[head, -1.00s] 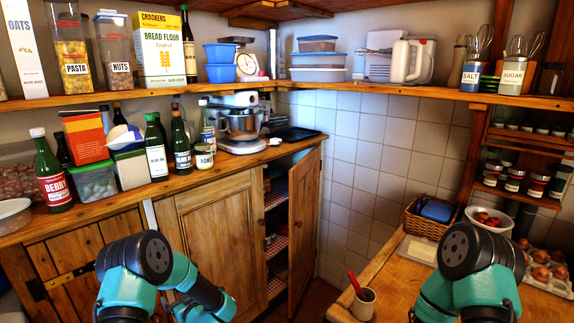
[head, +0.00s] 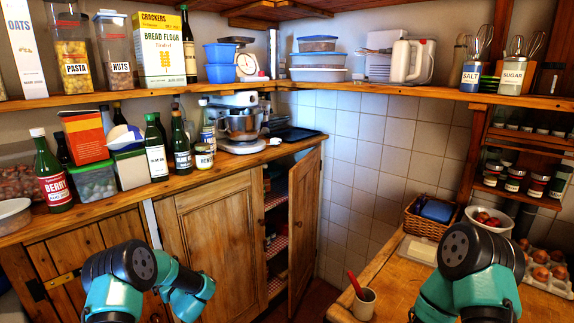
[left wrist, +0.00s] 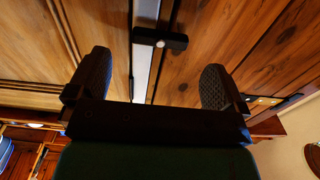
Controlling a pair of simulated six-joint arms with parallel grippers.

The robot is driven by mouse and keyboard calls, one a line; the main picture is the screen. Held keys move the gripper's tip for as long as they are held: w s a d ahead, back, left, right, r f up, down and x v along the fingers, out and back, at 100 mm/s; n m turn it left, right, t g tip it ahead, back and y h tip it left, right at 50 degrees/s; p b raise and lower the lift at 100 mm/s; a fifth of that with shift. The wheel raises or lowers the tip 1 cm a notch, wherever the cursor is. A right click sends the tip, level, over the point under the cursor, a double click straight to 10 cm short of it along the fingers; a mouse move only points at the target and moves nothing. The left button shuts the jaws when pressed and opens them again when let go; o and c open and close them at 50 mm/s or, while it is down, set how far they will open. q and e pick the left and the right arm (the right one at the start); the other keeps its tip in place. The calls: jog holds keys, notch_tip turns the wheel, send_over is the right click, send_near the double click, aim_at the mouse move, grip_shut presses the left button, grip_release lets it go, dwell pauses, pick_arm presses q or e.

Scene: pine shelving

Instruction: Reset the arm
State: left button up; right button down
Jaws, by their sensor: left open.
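My left arm (head: 125,280) shows at the bottom left of the head view, in front of the lower cabinet doors. Its gripper is not seen there. In the left wrist view my left gripper (left wrist: 156,88) is open, its two dark fingers wide apart with nothing between them. Wooden doors and a dark latch or handle (left wrist: 160,38) lie beyond the fingers. My right arm (head: 470,270) shows at the bottom right of the head view, in front of the wooden table. Its gripper is out of view.
One cabinet door (head: 304,230) stands open beside a closed door (head: 212,240). The counter (head: 110,208) carries bottles, tubs and a stand mixer (head: 240,122). The table (head: 400,285) holds a cup (head: 364,304), a basket (head: 425,225), a bowl (head: 489,220) and eggs (head: 540,272).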

pick_arm(q)
jog(key=shift+w+a+n, duration=0.55)
jog(key=shift+a+n, duration=0.05)
jog(key=shift+n, duration=0.95)
jog(key=shift+w+a+n, duration=0.5)
jog(key=shift+a+n, duration=0.1)
jog(key=shift+n, duration=1)
jog(key=shift+w+a+n, duration=0.55)
jog(key=shift+a+n, duration=0.05)
jog(key=shift+n, duration=0.95)
jog(key=shift+m, duration=0.3)
jog(key=shift+m, duration=2.9)
jog(key=shift+n, duration=0.4)
